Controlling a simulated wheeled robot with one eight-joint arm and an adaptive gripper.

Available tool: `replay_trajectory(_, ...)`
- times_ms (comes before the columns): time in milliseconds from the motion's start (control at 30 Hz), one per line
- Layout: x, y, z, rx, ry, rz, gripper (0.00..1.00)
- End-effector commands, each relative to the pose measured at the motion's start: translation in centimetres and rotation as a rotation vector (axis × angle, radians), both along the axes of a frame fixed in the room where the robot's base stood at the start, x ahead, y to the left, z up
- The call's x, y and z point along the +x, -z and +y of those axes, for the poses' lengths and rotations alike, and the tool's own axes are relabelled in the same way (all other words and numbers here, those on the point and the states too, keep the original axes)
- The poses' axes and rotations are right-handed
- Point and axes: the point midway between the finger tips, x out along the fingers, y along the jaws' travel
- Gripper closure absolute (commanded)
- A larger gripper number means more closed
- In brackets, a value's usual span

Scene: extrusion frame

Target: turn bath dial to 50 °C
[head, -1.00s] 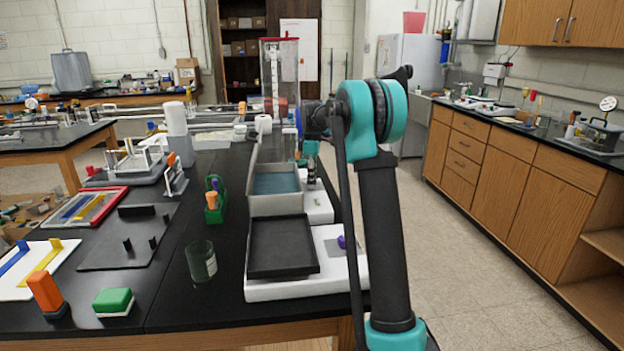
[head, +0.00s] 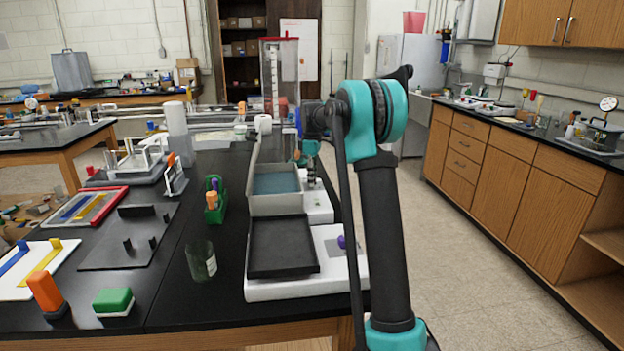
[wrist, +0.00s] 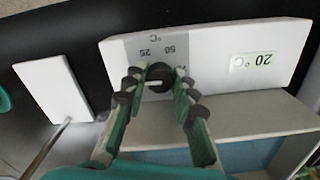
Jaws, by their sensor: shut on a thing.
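The water bath (head: 276,205) is a grey open basin with blue water on a white base, on the black bench. In the wrist view its front panel (wrist: 215,85) appears upside down, with a black round dial (wrist: 160,72) bearing a pale pointer line. Marks 25 and 50 show beside the dial; a third is partly covered by a finger. A small display (wrist: 253,63) appears to read 20 °C. My gripper (wrist: 158,88) has its fingers on either side of the dial, shut on it. In the head view my arm partly hides the dial area.
A second white unit with a black tray (head: 283,247) stands nearer on the bench. A glass beaker (head: 201,261) and a green holder (head: 214,200) stand to the left. The floor right of the bench is clear.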

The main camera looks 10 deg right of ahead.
Motion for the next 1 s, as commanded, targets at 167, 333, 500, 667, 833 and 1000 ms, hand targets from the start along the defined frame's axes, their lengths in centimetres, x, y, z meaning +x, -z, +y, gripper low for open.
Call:
replay_trajectory(167,0.01,-0.03,0.00,0.000,0.120,-0.001,1.00)
replay_trajectory(333,0.01,-0.03,0.01,0.000,0.274,-0.001,1.00)
replay_trajectory(500,0.01,-0.03,0.01,0.000,0.437,-0.001,1.00)
replay_trajectory(667,0.02,-0.04,0.02,0.000,0.589,-0.001,1.00)
replay_trajectory(833,0.03,-0.04,0.01,0.000,0.751,-0.001,1.00)
replay_trajectory(1000,0.03,-0.04,0.01,0.000,0.912,-0.001,1.00)
